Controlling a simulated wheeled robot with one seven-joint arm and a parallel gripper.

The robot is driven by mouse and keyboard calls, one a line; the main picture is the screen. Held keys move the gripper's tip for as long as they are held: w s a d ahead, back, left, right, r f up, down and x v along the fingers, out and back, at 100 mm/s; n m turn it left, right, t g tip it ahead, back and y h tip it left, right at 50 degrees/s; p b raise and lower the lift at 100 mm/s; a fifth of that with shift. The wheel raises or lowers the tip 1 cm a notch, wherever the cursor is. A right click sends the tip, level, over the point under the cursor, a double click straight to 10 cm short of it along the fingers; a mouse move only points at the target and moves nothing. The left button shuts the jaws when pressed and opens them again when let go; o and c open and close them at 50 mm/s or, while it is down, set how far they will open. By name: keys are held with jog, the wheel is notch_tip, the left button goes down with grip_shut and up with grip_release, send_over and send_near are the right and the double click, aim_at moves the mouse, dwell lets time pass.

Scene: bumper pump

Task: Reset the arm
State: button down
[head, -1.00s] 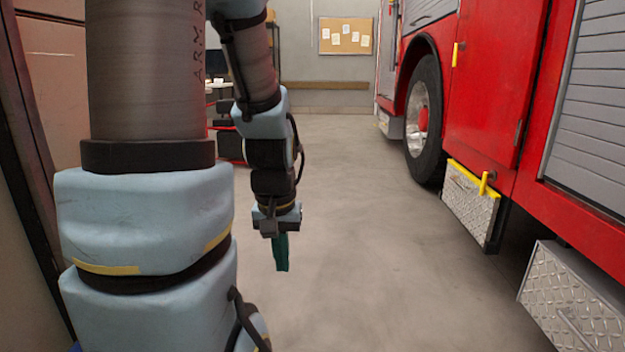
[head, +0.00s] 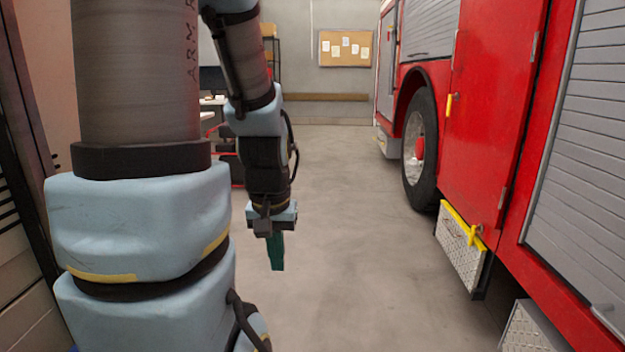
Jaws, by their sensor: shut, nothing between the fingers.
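My arm stands in the left part of the head view, bent over at the top with its forearm hanging down. My gripper (head: 276,252) points straight down at the end of the wrist. Its teal fingers are together and hold nothing. It hangs in the air over bare floor, apart from everything around it.
A red fire truck (head: 495,120) fills the right side, with a wheel (head: 420,150) and a diamond-plate step (head: 460,250) low down. Shelving and a desk (head: 212,102) stand behind my arm. A cork board (head: 345,48) hangs on the far wall. The grey floor (head: 350,260) between is clear.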

notch_tip(320, 180, up, 14)
jog(key=p, duration=1.1)
jog(key=shift+p, duration=0.3)
jog(key=shift+d, duration=0.1)
